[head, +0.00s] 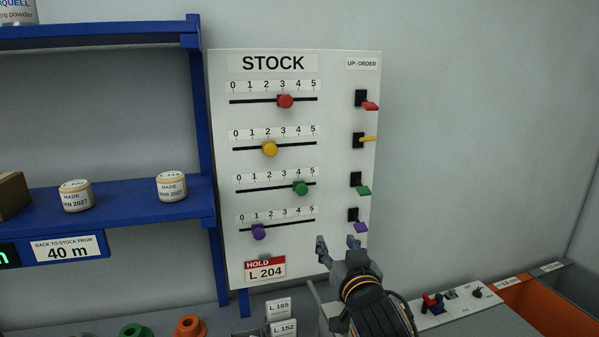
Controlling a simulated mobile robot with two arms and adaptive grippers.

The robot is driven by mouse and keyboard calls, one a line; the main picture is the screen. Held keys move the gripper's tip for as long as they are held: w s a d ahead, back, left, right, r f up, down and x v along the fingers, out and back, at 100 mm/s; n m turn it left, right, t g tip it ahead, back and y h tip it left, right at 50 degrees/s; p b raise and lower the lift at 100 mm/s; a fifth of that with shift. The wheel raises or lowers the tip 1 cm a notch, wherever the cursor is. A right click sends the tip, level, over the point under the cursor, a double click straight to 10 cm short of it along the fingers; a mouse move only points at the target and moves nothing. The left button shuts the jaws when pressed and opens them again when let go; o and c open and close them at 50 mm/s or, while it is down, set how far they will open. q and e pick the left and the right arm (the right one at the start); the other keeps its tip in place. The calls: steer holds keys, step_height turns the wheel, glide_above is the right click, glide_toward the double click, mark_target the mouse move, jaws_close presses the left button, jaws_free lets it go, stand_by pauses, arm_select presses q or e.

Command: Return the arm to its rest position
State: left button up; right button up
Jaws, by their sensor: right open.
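My right gripper (338,249) is open in front of the lower right part of the white STOCK board (345,190), with nothing between its fingers. Its arm comes up from the bottom edge of the head view. The gripper is just below and left of the purple switch (361,227); I cannot tell how far in front of the board it is. The red switch (370,106) and the green switch (363,190) tilt down, and the yellow switch (367,139) sticks out about level. My left gripper is not in view.
Sliders on the board include a red knob (285,101) near 3 and a purple knob (259,232) near 1. A blue shelf (125,206) with two round tubs stands left. Below are a red HOLD card (265,268), label cards (279,308), a switch panel (450,300) and an orange bin (545,305).

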steer(key=s+d+f+g+h, duration=0.1)
steer(key=s+d+f+g, duration=0.25)
steer(key=s+f, duration=0.55)
steer(key=s+d+f+g+h, duration=0.1)
steer(key=s+d+f+g, duration=0.3)
steer(key=f, duration=0.9)
steer(key=s+d+f+g, duration=0.2)
steer(key=s+f, duration=0.2)
steer(key=s, duration=0.4)
steer(key=s+d+f+n+g, duration=0.1)
steer(key=s+d+f+g, duration=0.15)
steer(key=s, duration=0.55)
steer(key=s+d+f+g, duration=0.1)
steer(key=s+f, duration=0.3)
steer(key=s, duration=0.4)
step_height(320, 180, down, 28)
steer(key=s+g+b, duration=0.2)
steer(key=s+d+f+g+b, duration=0.1)
steer(key=s+d+f, duration=0.1)
steer(key=s+f, duration=1.4)
steer(key=shift+s+d+f+n, duration=0.3)
steer(key=shift+s+d+f, duration=0.1)
steer(key=shift+f, duration=0.5)
